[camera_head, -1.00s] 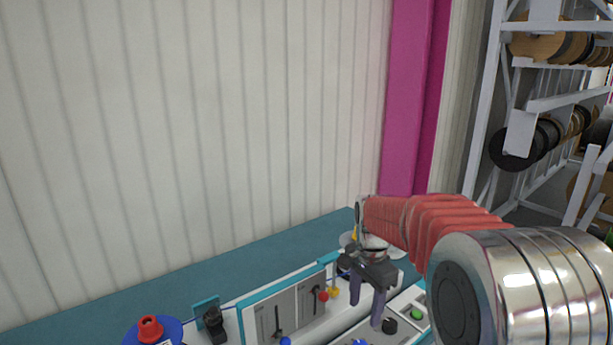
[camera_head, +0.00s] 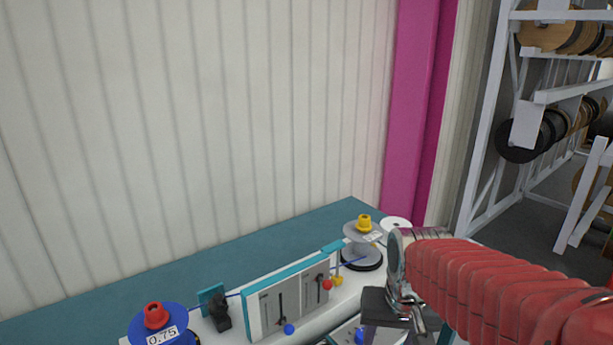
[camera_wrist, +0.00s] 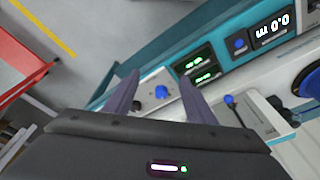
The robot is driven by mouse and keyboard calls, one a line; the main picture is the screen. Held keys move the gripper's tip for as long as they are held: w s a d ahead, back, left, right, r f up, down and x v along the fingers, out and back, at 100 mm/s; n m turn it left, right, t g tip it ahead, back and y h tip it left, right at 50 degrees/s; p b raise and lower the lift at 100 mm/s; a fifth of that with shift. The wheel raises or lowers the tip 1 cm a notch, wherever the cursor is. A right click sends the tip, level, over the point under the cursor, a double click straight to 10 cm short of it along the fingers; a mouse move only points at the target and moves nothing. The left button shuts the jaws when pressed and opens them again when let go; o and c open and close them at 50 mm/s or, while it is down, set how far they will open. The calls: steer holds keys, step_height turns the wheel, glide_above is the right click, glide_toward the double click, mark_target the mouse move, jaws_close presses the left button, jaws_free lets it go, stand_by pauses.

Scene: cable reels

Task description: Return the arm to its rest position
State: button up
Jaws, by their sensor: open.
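My arm, in a ribbed red sleeve, reaches in from the right in the head view. My gripper (camera_wrist: 158,84) shows in the wrist view with its two grey-purple fingers apart and nothing between them. In the head view it hangs over the right part of the white machine, partly cut off by the lower edge. The white machine (camera_wrist: 152,80) lies beyond the fingers, with a blue knob (camera_wrist: 162,91) showing between them. I cannot tell the exact height of the fingers above it.
A grey reel with a yellow knob (camera_head: 362,248) stands close left of my arm. A blue reel (camera_head: 160,330) labelled 0.75 and an upright lever panel (camera_head: 288,298) stand further left. A red cart (camera_wrist: 22,68) is left in the wrist view. Racks (camera_head: 490,150) stand at right.

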steer(key=s+r+n+t, duration=0.1)
steer(key=s+r+t, duration=0.2)
steer(key=s, duration=0.7)
step_height(320, 180, up, 2)
steer(key=shift+s+d+n, duration=0.2)
steer(key=shift+n, duration=0.1)
steer(key=shift+c, duration=0.4)
stand_by(1.1)
